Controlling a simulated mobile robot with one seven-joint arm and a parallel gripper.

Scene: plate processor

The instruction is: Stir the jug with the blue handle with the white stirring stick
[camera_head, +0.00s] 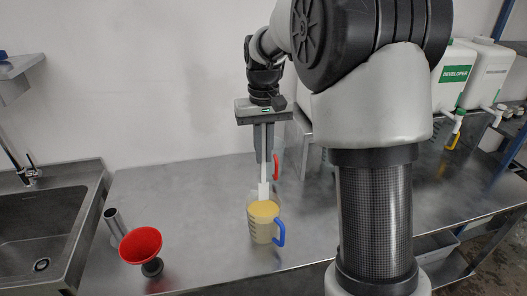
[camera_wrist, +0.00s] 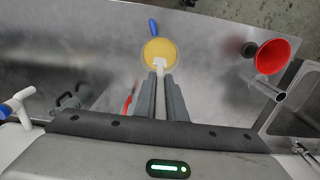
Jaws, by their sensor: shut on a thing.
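The jug with the blue handle (camera_head: 262,228) stands upright on the steel counter, filled with yellow liquid. It also shows in the wrist view (camera_wrist: 160,51), with its handle pointing away from me. My gripper (camera_head: 265,158) points down, on the wall side of the jug and above it. In the wrist view my gripper (camera_wrist: 160,82) is shut on the white stirring stick (camera_wrist: 160,66). The stick (camera_head: 263,190) hangs upright, its wide paddle end overlapping the jug's wall-side rim in both views. I cannot tell how high the paddle is above the rim.
A red-handled item (camera_head: 276,166) stands behind, partly hidden by my gripper. A red funnel (camera_head: 140,245) and a metal tube (camera_head: 114,222) are at the left, beside the sink (camera_head: 40,232). A developer tank (camera_head: 453,76) is at the right.

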